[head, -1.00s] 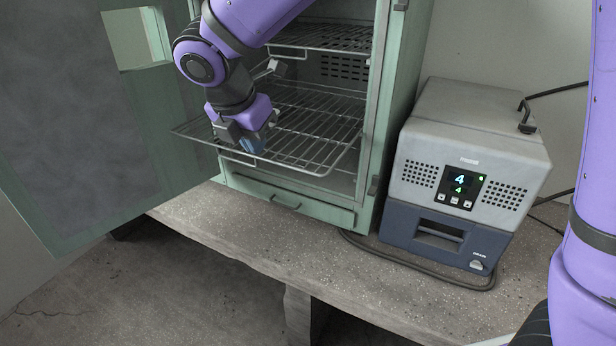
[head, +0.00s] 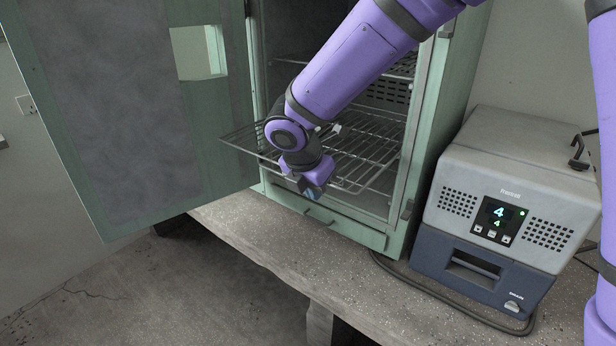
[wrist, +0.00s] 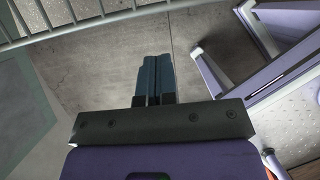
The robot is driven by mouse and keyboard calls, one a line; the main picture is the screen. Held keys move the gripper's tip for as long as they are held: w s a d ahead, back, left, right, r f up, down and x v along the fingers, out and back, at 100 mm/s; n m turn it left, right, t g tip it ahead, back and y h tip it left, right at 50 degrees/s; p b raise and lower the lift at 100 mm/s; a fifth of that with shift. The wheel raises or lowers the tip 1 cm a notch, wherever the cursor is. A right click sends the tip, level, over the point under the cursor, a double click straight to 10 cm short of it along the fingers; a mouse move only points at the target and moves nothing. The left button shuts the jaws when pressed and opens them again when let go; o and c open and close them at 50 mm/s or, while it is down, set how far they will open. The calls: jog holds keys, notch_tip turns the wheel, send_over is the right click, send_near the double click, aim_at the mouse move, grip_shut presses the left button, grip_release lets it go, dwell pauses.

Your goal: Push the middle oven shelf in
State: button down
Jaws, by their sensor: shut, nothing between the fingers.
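The middle oven shelf (head: 368,150), a wire rack, sticks well out of the green oven (head: 424,130), level. Its left front corner reaches toward the open door. The shelf's bars (wrist: 95,22) cross the top left there, apart from the fingertips in the picture. I cannot tell whether my gripper touches the shelf.
The oven door (head: 140,110) stands wide open at the left. An upper shelf (head: 402,66) sits inside the oven. A grey and blue box with a display (head: 497,220) stands at the right, its cable on the concrete bench (head: 260,243). The bench front is clear.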

aim_at(378, 145)
jog(key=shift+w+d+r, duration=0.15)
jog(key=shift+w+d, duration=0.85)
jog(key=shift+w, duration=0.25)
jog(key=w+d, duration=0.5)
jog(key=w, duration=0.2)
jog(key=w+d, duration=0.6)
jog(key=w, duration=0.1)
jog(key=w+d, duration=0.5)
jog(key=w, duration=0.2)
jog(key=shift+d, duration=0.25)
